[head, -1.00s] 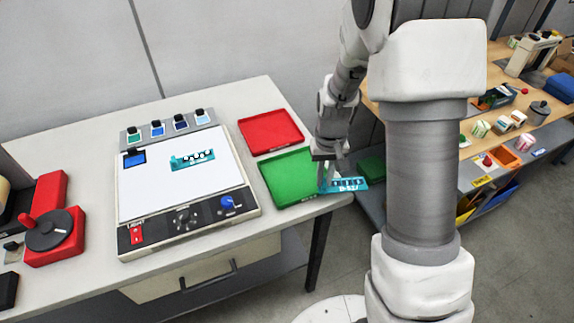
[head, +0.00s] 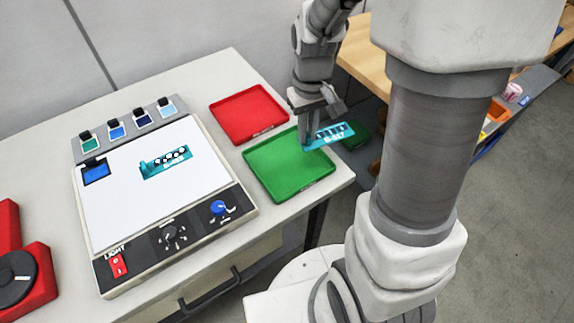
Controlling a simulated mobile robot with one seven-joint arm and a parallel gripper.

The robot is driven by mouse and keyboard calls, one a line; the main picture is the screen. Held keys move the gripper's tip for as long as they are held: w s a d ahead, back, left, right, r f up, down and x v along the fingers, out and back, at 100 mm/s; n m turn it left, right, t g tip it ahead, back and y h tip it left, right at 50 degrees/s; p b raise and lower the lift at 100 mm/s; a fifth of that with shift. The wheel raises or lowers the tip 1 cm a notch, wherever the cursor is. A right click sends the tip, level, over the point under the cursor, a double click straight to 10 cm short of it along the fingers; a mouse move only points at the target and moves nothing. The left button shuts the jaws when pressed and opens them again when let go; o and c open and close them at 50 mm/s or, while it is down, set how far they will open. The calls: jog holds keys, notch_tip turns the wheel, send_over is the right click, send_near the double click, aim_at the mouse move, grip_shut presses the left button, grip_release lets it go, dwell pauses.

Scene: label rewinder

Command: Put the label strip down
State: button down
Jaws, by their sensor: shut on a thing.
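A teal label strip (head: 330,135) with dark marks and white lettering is held in my gripper (head: 304,146). My gripper points down, and its jaws are shut on the strip's left end. The strip hangs over the right back part of the green tray (head: 262,180) and sticks out past the tray's right edge. It looks raised above the tray, but I cannot tell by how much. A second teal strip (head: 166,163) lies on the white light panel (head: 140,203) to the left.
A red tray (head: 249,115) lies behind the green tray. Several small colour samples stand along the light panel's back edge. A red device with a black dial (head: 15,285) is at the far left. A wooden bench (head: 357,58) stands at the right.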

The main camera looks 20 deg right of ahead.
jog(key=s+d+r+n+b, duration=0.2)
jog(key=s+b, duration=0.1)
jog(key=s, duration=0.6)
jog(key=b, duration=0.2)
send_over(280, 183)
notch_tip(280, 183, down, 7)
jog(key=shift+s+d+f, duration=0.1)
jog(key=shift+f, duration=2)
jog(key=shift+f+b, duration=0.2)
jog(key=shift+b, duration=0.1)
jog(key=c, duration=0.9)
grip_release()
jog(key=shift+r, duration=0.15)
